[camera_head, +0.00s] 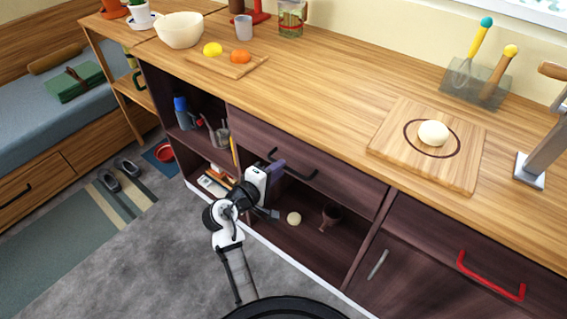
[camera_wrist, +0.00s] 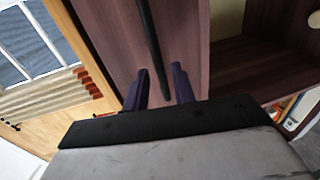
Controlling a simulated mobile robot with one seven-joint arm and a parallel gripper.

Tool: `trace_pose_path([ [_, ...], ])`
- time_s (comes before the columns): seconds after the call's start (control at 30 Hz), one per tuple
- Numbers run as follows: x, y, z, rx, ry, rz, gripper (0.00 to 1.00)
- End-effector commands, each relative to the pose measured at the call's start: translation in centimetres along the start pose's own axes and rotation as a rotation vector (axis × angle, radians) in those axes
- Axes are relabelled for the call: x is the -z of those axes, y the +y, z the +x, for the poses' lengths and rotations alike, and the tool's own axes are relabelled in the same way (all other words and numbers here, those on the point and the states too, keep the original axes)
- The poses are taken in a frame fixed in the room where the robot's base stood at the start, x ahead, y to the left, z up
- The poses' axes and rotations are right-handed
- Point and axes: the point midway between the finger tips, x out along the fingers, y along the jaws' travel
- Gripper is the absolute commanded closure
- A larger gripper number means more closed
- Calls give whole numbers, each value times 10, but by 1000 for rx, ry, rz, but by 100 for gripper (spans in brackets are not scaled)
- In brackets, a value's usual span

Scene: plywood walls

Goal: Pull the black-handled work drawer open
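The work drawer (camera_head: 340,178) has a dark wood front under the worktop and looks closed. Its black bar handle (camera_head: 312,175) shows behind my gripper in the head view. In the wrist view the handle (camera_wrist: 151,40) runs down toward the space between my fingers. My gripper (camera_wrist: 163,88) is open, its two dark purple fingers apart, facing the drawer front (camera_wrist: 185,35). In the head view my gripper (camera_head: 278,172) is close to the left part of the handle. Whether a finger touches the handle cannot be told.
A red-handled drawer front (camera_head: 440,228) is to the right. The worktop (camera_head: 330,95) overhangs, bearing a board (camera_head: 395,140) with dough.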

Motion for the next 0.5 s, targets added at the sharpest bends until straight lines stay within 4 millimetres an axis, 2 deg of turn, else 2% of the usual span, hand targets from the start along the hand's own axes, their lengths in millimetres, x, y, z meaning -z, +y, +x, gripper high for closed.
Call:
trace_pose_path([
  [0.1, 0, 2, 18, 1, -1, 0, 74],
  [0.2, 0, 1, 26, 0, -1, 0, 74],
  [0.5, 0, 0, 32, 0, 2, 1, 74],
])
